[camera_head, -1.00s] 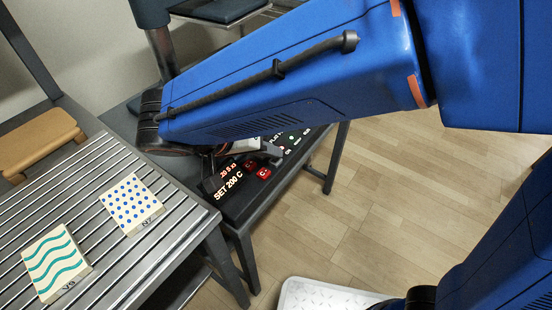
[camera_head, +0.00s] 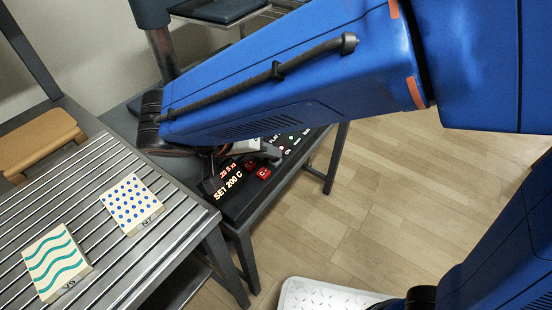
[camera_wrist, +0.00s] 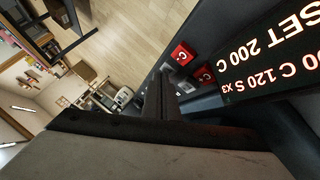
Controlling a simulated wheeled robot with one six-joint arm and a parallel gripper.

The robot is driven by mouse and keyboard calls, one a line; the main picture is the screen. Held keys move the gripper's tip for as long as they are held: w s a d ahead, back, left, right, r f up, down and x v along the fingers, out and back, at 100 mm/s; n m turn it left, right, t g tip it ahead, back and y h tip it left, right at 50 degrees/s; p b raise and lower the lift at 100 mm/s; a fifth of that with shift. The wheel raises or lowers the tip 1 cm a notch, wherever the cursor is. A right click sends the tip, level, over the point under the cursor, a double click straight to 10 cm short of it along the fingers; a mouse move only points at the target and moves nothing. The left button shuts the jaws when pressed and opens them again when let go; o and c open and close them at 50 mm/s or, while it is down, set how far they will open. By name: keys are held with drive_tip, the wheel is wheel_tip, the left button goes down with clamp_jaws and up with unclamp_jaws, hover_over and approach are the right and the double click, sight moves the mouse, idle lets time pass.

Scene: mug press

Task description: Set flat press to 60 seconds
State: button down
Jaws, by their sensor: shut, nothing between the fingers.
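The flat press control panel (camera_head: 232,206) is dark and sits on a low stand beneath my arm. Its display (camera_head: 228,185) reads "SET 200 C", with a partly covered line ending in "20 S x3". In the wrist view the display (camera_wrist: 272,55) appears upside down and its second line shows "120 S x3". Two red C buttons show in the wrist view, one upper (camera_wrist: 182,54) and one lower (camera_wrist: 204,74). My gripper (camera_head: 271,152) is shut and empty, low over the panel's buttons. My dark fingers (camera_wrist: 166,92) hide part of the panel; I cannot tell whether they touch a button.
A slatted metal table (camera_head: 110,262) at left holds a dotted tile (camera_head: 131,203) and a wavy-striped tile (camera_head: 56,262). A brown board (camera_head: 38,142) lies behind them. The press's dark upper plate (camera_head: 220,10) stands at the back.

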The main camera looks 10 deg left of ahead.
sight(272, 163)
drive_tip(key=shift+s+d+f, duration=0.15)
drive_tip(key=shift+d+f, duration=0.05)
drive_tip(key=shift+f, duration=0.4)
drive_tip(key=shift+r+h, duration=0.25)
drive_tip(key=shift+h, duration=0.05)
drive_tip(key=shift+r, duration=0.15)
drive_tip(key=shift+d+r, duration=0.1)
drive_tip(key=shift+r, duration=2.5)
